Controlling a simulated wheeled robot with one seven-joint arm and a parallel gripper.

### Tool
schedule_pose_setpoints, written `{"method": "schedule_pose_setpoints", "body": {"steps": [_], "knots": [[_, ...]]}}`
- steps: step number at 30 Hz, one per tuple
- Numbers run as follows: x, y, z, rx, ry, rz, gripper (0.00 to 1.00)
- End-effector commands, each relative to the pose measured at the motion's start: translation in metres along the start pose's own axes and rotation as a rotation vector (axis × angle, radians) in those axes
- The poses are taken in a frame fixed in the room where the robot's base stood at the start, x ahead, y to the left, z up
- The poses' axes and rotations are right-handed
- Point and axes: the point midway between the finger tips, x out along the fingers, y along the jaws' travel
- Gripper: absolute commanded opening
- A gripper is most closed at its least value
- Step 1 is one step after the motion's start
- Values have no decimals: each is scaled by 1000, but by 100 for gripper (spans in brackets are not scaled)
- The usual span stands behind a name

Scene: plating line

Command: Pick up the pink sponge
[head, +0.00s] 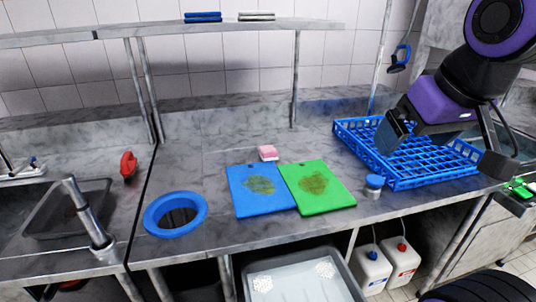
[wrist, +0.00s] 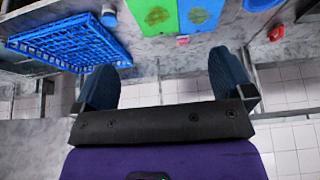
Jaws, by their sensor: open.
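The pink sponge (head: 267,153), with a white lower part, lies on the steel counter behind the blue and green boards. It shows small in the wrist view (wrist: 183,40), near the board ends and beyond the space between my fingers. My gripper (head: 391,133) is up at the right in the head view, in front of or above the blue rack and well apart from the sponge. In the wrist view my gripper (wrist: 165,78) has its two dark blue fingers wide apart with nothing between them.
Stained blue (head: 245,203) and green (head: 325,205) boards lie in front of the sponge. A blue rack (head: 440,178) and a small blue-lidded jar (head: 374,187) are right. A blue ring (head: 160,225) around a hole and a red object (head: 128,164) are left. A shelf (head: 220,27) runs above.

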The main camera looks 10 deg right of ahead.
Motion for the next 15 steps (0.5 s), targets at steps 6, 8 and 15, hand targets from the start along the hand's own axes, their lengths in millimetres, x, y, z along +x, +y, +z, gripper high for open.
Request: {"method": "schedule_pose_setpoints", "body": {"steps": [6, 8, 15], "knots": [[6, -1, -48, -3, -11, 14, 99], [10, -2, -68, -4, -14, 19, 99], [38, -6, -149, -10, -23, 36, 99]]}}
